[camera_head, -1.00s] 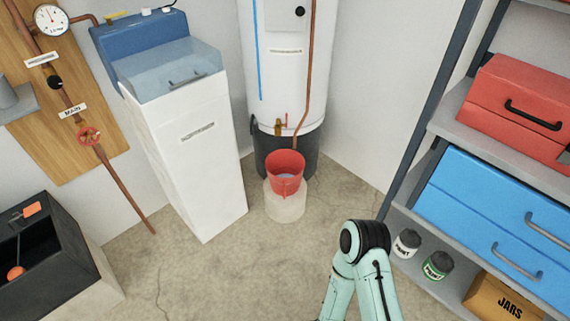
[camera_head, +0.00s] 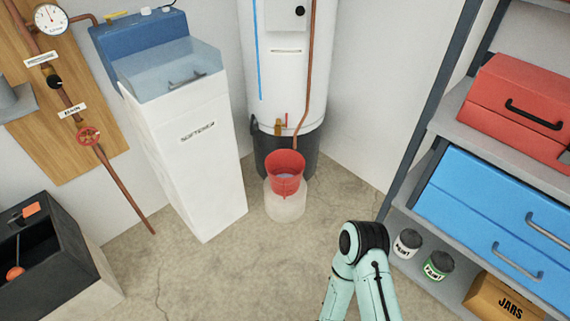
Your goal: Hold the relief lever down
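No part is clearly marked as the relief lever. A small brass valve (camera_head: 279,127) with a thin upright red handle (camera_head: 286,120) sits low on the front of the white tank (camera_head: 287,75). A copper pipe (camera_head: 309,70) runs down the tank just right of it. A red bucket (camera_head: 285,174) stands below the valve on a pale round block (camera_head: 285,204). One pale green arm of mine, with a black joint, shows at the lower right, apart from the tank. Neither gripper is in view.
A white softener cabinet (camera_head: 195,155) stands left of the tank. A wooden board (camera_head: 50,130) carries a gauge (camera_head: 50,18) and a red wheel valve (camera_head: 88,136). A dark open basin (camera_head: 60,240) is at lower left. A shelf with toolboxes (camera_head: 490,220) fills the right. Floor between is clear.

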